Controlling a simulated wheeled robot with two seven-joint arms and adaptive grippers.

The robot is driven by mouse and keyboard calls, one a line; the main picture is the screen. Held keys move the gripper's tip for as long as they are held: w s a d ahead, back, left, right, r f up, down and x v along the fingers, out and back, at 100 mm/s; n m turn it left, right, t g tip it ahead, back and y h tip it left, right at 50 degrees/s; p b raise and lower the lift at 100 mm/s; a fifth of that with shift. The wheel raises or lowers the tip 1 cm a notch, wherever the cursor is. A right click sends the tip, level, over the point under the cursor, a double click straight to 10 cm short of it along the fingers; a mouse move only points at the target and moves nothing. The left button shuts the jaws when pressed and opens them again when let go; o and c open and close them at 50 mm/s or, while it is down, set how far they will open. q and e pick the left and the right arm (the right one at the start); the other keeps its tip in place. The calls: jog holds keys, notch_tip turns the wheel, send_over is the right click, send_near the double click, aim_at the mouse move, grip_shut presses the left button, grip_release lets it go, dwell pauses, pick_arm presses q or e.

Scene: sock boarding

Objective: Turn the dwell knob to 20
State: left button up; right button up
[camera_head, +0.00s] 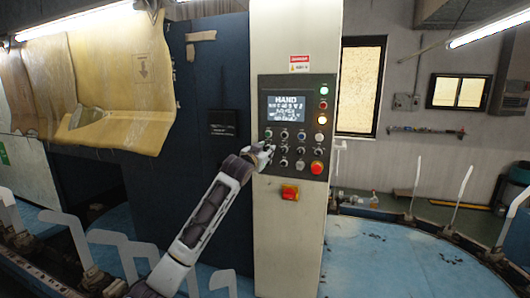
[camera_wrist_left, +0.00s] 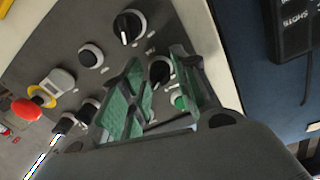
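A dark control panel (camera_head: 312,128) stands on a cream column, with a lit screen (camera_head: 286,107) headed "HAND" and rows of small knobs and buttons. The knob labels are too small to read, so I cannot tell which is the dwell knob. My left gripper (camera_head: 265,152) is at the lower left of the panel. In the left wrist view its green-padded fingers (camera_wrist_left: 157,62) are apart, and a black knob (camera_wrist_left: 160,71) shows between them. I cannot tell whether they touch it. Another black knob (camera_wrist_left: 129,26) with a white pointer line lies beyond. My right gripper is not in view.
A green button (camera_wrist_left: 180,102) lies close by the fingers. A blue cabinet wall (camera_head: 213,85) stands left of the column.

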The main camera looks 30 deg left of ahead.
pick_arm(q)
grip_shut()
jog(key=shift+n, duration=0.4)
jog(key=n, duration=1.5)
jog(key=shift+f+y, duration=0.15)
jog(key=shift+y, duration=0.25)
jog(key=shift+n, duration=0.3)
jog(key=shift+o, duration=2.2)
grip_release()
